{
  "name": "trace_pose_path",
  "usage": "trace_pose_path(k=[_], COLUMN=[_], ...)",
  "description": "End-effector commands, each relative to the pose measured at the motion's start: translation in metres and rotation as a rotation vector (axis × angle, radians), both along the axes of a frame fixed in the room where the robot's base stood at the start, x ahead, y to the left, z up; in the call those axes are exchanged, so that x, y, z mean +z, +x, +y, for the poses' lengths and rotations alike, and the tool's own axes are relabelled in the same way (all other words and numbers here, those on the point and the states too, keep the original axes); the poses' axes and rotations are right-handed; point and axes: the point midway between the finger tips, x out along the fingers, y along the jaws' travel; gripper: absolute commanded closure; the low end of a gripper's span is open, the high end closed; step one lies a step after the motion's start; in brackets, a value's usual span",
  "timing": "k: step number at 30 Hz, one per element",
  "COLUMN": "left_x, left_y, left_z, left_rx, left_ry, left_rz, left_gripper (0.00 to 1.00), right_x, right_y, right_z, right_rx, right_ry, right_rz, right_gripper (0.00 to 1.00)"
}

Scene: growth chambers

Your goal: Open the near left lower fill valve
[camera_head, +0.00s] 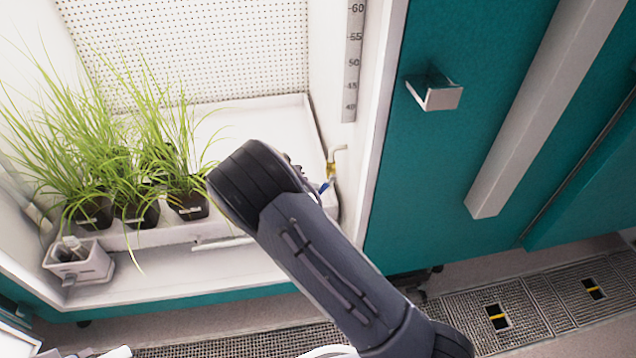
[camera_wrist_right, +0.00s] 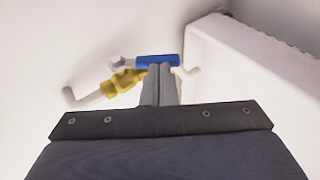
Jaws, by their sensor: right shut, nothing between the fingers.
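The fill valve has a yellow body (camera_wrist_right: 124,82) and a blue lever handle (camera_wrist_right: 157,61), with a pale bent pipe. In the head view the valve (camera_head: 330,172) sits at the right inner wall of the white chamber, beside the tray's right end. My right gripper (camera_wrist_right: 160,72) is shut and empty, its fingertips at the blue handle in the wrist view. They overlap its lower edge there; I cannot tell whether they touch it. In the head view my right arm hides most of that gripper. My left gripper is not in view.
The white tray (camera_head: 297,112) holds several potted grass plants (camera_head: 140,190) at its left. A small grey caddy (camera_head: 82,265) stands at the front left. A teal door panel (camera_head: 480,120) with a square knob (camera_head: 434,92) is to the right. Floor grating (camera_head: 525,305) runs below.

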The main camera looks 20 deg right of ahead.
Motion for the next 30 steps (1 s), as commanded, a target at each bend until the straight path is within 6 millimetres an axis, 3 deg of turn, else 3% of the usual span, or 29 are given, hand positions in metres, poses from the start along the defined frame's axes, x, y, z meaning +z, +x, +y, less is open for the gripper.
trace_pose_path(k=[15, 30], left_x=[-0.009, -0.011], left_y=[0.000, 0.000], left_z=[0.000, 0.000], left_rx=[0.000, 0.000], left_ry=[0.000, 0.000], left_rz=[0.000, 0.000], left_gripper=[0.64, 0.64], right_x=[-0.027, -0.035], right_y=[-0.004, -0.006], right_z=[-0.009, -0.018], right_rx=[-0.003, -0.003], right_ry=[0.013, 0.014], right_rz=[-0.002, -0.002], right_gripper=[1.00, 1.00])
